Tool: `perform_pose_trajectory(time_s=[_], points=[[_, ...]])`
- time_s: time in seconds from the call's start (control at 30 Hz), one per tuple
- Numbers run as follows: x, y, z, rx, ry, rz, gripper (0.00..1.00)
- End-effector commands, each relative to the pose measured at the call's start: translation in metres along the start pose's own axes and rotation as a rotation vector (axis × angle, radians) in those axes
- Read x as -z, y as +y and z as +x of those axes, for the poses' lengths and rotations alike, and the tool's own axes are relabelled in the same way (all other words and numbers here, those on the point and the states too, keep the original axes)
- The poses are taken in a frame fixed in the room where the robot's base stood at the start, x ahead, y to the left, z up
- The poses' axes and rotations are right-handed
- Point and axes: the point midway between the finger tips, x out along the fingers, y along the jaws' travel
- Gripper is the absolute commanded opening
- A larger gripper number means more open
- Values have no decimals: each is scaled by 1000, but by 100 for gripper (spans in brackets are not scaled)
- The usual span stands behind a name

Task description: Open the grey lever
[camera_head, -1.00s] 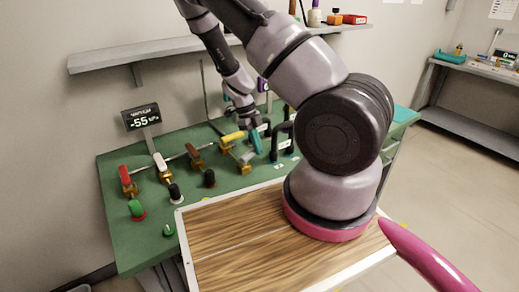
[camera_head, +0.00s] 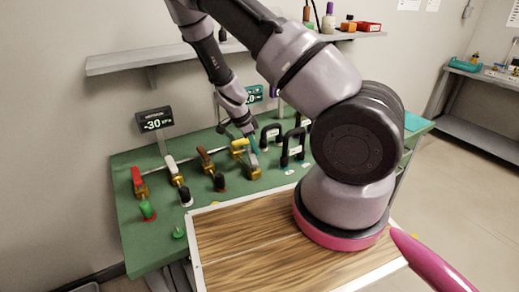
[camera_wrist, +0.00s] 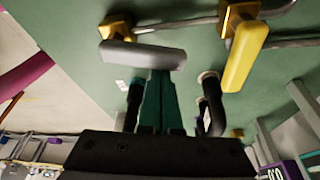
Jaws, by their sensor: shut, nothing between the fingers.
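The grey lever (camera_wrist: 145,53) sits on a brass valve (camera_wrist: 116,27) and lies crosswise in the upper left of the wrist view. In the head view it is small beside the yellow lever, partly hidden near my gripper. My gripper (camera_wrist: 160,76) is shut and empty, its teal fingers together. In the wrist view the fingertips overlap the lower edge of the grey lever; I cannot tell if they touch it. In the head view my gripper (camera_head: 254,144) is over the green panel, right of the yellow lever (camera_head: 239,143).
Red (camera_head: 137,175), white (camera_head: 172,166) and brown (camera_head: 204,157) levers stand to the left. Black bent pipes (camera_head: 284,152) rise right of my gripper. The yellow lever (camera_wrist: 239,65) is right of the grey one in the wrist view. A shelf (camera_head: 150,58) hangs above.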

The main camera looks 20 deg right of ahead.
Motion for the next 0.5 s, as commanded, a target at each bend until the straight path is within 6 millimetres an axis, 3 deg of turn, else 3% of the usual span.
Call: perform_pose_trajectory(time_s=[0.5], points=[[-15, -3, -6, 91, -1, -259, 0]])
